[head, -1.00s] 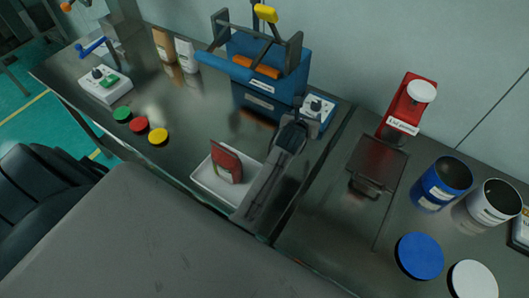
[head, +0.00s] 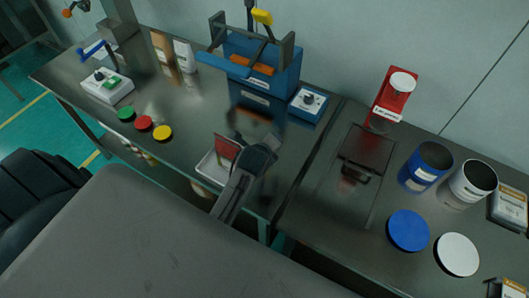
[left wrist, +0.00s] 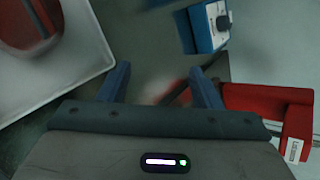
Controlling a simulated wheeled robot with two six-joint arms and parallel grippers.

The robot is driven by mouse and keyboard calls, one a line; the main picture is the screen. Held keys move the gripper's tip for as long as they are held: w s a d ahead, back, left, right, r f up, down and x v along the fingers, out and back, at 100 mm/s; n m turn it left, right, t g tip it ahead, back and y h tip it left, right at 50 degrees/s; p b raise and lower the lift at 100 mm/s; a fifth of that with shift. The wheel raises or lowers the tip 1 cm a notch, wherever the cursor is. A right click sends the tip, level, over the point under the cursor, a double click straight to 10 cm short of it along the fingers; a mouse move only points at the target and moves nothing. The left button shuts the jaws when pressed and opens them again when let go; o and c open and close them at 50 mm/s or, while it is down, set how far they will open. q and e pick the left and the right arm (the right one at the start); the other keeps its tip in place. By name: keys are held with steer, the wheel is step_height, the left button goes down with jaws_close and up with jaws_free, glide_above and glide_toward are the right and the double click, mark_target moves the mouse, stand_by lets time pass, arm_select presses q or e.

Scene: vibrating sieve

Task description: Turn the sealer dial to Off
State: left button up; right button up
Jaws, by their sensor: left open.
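The sealer (head: 262,66) is a blue machine with dark arms and a yellow handle, at the back of the steel table. Its dial (head: 309,99) is a dark knob on the white face of a blue control box (head: 305,115) at its right. The dial also shows at the top right of the left wrist view (left wrist: 223,22); its setting is too small to read. My left gripper (head: 268,145) is open and empty, in front of the box and apart from it. Its two fingers show in the left wrist view (left wrist: 163,85). My right gripper is not in view.
A white tray (head: 206,171) with a red pouch (head: 226,151) lies just left of my left gripper. A red device (head: 390,98), a blue can (head: 425,165) and a white can (head: 472,182) stand at right. The table just before the control box is clear.

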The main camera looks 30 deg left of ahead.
arm_select(q)
steer(key=shift+s+a+f+n, duration=0.1)
steer(key=shift+s+f+n, duration=0.15)
steer(key=shift+s, duration=0.2)
steer(key=shift+s+f+n, duration=0.1)
steer(key=shift+s+n, duration=0.25)
steer(key=shift+s, duration=0.1)
